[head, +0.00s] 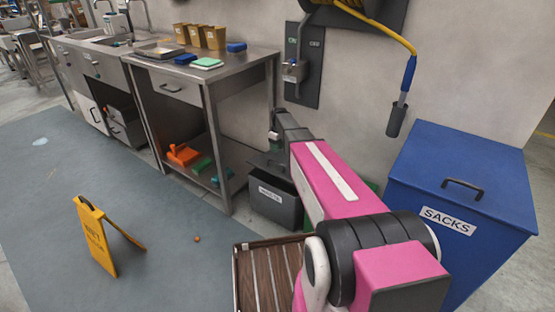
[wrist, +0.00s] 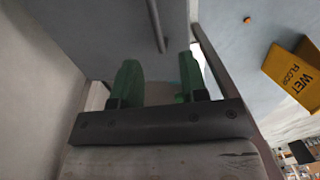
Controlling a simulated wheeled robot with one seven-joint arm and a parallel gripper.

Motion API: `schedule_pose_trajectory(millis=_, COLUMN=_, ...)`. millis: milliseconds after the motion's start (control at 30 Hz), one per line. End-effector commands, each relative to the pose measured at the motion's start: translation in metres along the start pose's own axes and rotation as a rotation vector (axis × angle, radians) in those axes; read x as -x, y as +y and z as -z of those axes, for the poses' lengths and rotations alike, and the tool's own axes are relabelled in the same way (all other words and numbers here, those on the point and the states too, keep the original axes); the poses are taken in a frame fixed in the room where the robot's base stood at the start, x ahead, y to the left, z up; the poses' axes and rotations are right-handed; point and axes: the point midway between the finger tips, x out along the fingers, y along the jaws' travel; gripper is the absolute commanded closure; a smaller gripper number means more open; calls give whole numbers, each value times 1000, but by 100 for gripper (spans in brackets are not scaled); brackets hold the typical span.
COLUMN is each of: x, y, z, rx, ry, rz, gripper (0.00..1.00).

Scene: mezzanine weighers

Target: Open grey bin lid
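The grey bin (head: 274,205) stands on the floor beside the steel table, with a white label on its front. Its dark lid (head: 266,163) shows in part above the label, partly hidden by my arm; how far it is raised I cannot tell. My gripper (head: 275,136) is above and behind the lid in the head view. In the wrist view my gripper (wrist: 157,72) has its two green fingers wide apart with nothing between them. Beyond the fingertips is a grey panel with a dark bar; I cannot tell whether it is the lid.
A steel table (head: 205,75) with a lower shelf stands left of the bin. A blue sacks box (head: 460,190) is at the right. A slatted brown pallet (head: 262,275) lies in front. A yellow wet-floor sign (head: 97,238) and a small orange ball (head: 197,239) are on the floor.

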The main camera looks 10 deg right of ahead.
Motion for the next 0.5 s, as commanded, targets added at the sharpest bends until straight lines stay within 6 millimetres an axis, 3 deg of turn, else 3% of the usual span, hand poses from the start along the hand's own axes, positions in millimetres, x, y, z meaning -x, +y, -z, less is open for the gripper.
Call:
schedule_pose_trajectory(millis=67, x=15, y=-8, z=-6, rx=-1, ry=1, rz=-28, gripper=60)
schedule_pose_trajectory(millis=167, x=19, y=-8, z=-6, rx=-2, ry=1, rz=-44, gripper=60)
schedule_pose_trajectory(millis=367, x=-5, y=-5, z=-4, rx=-2, ry=0, rz=-43, gripper=60)
schedule_pose_trajectory(millis=500, x=-31, y=-4, z=-4, rx=-2, ry=0, rz=-43, gripper=60)
